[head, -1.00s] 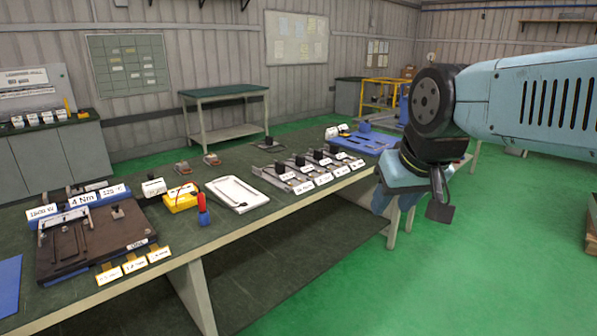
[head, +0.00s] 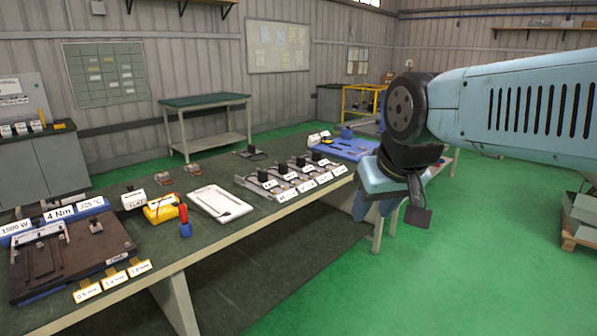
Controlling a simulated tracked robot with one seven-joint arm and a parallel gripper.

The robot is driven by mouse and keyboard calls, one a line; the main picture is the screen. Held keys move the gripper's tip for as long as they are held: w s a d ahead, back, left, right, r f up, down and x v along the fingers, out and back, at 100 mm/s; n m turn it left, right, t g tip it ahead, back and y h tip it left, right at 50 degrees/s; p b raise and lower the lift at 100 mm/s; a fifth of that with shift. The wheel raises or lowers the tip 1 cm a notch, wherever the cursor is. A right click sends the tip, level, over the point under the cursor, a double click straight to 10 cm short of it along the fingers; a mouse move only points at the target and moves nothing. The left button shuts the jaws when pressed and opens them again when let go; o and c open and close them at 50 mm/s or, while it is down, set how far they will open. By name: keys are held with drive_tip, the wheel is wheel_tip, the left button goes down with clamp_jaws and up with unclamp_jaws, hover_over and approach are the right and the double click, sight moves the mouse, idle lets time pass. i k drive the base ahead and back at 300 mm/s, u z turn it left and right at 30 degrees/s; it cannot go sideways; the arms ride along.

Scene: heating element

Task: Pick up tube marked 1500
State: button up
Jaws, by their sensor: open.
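No tube that I can read as marked 1500 shows. A sign reading "1500 W" (head: 15,228) stands on a blue block at the far left of the long table, behind a dark fixture plate (head: 70,258). A row of small grey stands (head: 290,175) with black tops and white labels sits further right on the table; their labels are too small to read. My gripper (head: 376,210) hangs at the right, near the table's right end and well away from the sign. It is open and points down, with nothing seen in it; its fingers are partly hidden.
The long green-topped table (head: 240,225) also holds a yellow device (head: 161,208), a red and blue tool (head: 185,222), a white tray (head: 221,203) and a blue board (head: 342,148). A pallet (head: 580,225) stands at the right edge. The green floor (head: 480,270) in front is clear.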

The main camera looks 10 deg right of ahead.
sight(301, 167)
drive_tip(key=u, duration=0.05)
drive_tip(key=k, duration=0.65)
drive_tip(key=u, duration=0.4)
drive_tip(key=i, duration=1.9)
drive_tip(key=z, duration=0.7)
drive_tip(key=i, duration=0.6)
drive_tip(key=z, duration=0.45)
drive_tip(key=k, duration=0.8)
drive_tip(key=z, duration=0.35)
drive_tip(key=i, duration=0.1)
drive_tip(key=u, duration=0.2)
